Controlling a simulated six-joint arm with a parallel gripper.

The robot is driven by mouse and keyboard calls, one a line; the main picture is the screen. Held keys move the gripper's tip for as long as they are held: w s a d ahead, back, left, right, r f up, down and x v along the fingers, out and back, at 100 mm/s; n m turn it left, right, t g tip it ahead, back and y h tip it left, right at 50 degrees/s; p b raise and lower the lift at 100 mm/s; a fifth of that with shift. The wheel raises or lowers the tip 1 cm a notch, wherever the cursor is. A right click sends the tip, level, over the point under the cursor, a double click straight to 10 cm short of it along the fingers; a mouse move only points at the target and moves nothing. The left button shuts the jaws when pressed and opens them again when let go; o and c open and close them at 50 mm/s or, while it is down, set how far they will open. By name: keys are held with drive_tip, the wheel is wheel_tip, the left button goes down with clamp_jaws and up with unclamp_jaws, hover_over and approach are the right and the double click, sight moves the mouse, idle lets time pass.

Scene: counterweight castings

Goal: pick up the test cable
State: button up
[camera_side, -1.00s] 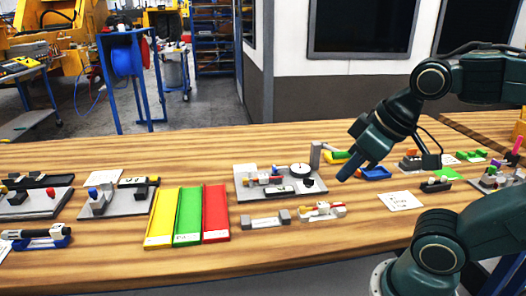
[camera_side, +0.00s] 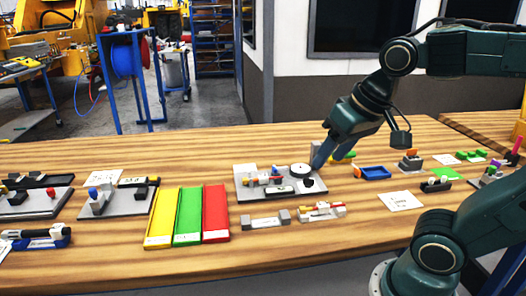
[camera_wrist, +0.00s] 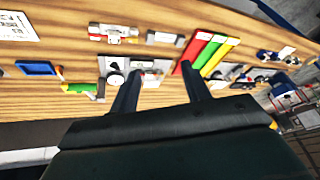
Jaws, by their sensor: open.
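I cannot tell for sure which thing is the test cable. A small piece with red and yellow parts on a pale holder (camera_side: 322,210) lies on the bench right of centre; it also shows in the wrist view (camera_wrist: 114,34). Another red and yellow piece (camera_side: 264,180) sits on a grey fixture plate (camera_side: 262,195), beside a round white dial (camera_side: 300,170). My gripper (camera_side: 317,163) hangs beyond the right rear of that plate, pointing down and left. In the wrist view my gripper (camera_wrist: 160,70) has its two fingers apart with nothing held between them.
Yellow (camera_side: 162,215), green (camera_side: 188,215) and red (camera_side: 215,212) trays lie left of the plate. A grey two-ended block (camera_side: 265,221) is in front. A blue tray (camera_side: 372,172) and a paper card (camera_side: 400,201) lie to the right. The front bench strip is clear.

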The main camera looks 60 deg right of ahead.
drive_tip(key=w+d+m+g, duration=0.2)
drive_tip(key=w+d+m, duration=0.3)
drive_tip(key=w+m, duration=0.8)
drive_tip(key=w+d+f+m+g, duration=0.1)
drive_tip(key=w+d+f+m, duration=0.2)
drive_tip(key=w+d+m, duration=0.1)
drive_tip(key=w+d+f+m+g, duration=0.1)
drive_tip(key=w+d+f+m, duration=0.3)
drive_tip(key=w+m, duration=0.2)
drive_tip(key=shift+w+d+g, duration=0.2)
drive_tip(key=shift+w+g, duration=0.1)
drive_tip(key=shift+w, duration=0.9)
drive_tip(key=shift+f, duration=0.15)
hover_over(261, 176)
drive_tip(key=f, duration=0.8)
drive_tip(key=shift+s+f, duration=0.2)
drive_tip(key=shift+s, duration=0.1)
drive_tip(key=shift+f, duration=0.15)
drive_tip(key=shift+w+f, duration=0.2)
drive_tip(key=shift+f, duration=2.25)
